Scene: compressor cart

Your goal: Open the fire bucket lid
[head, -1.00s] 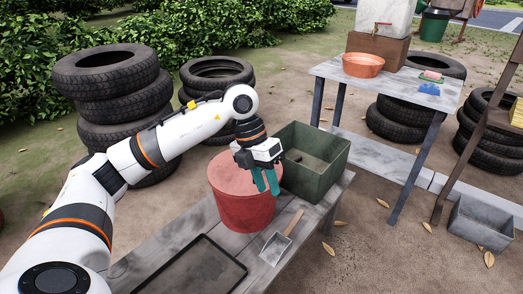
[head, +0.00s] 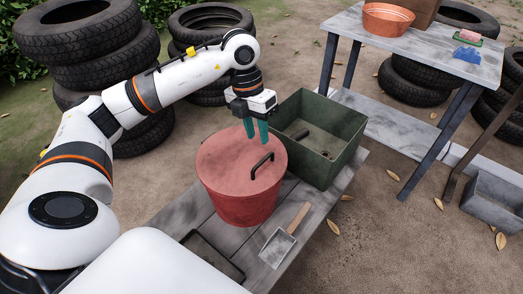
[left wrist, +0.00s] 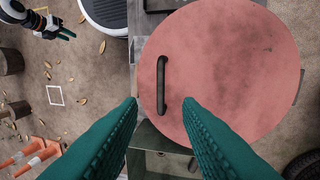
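The fire bucket (head: 240,205) is red and stands upright on a grey wooden bench. Its round red lid (head: 225,155) lies on top, with a dark bar handle (head: 262,166) near the right side. My left gripper (head: 256,138) is open and empty above the lid's far right edge, apart from the handle. In the left wrist view, the lid (left wrist: 225,75) fills the right half. The handle (left wrist: 161,85) appears between and beyond the open teal fingertips (left wrist: 161,101). My right gripper (left wrist: 65,30) shows small at the top left of that view, with its teal fingers apart.
A green open bin (head: 322,145) stands right behind the bucket. Stacked tyres (head: 85,45) stand behind. A side table (head: 400,50) holds an orange basin (head: 388,19).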

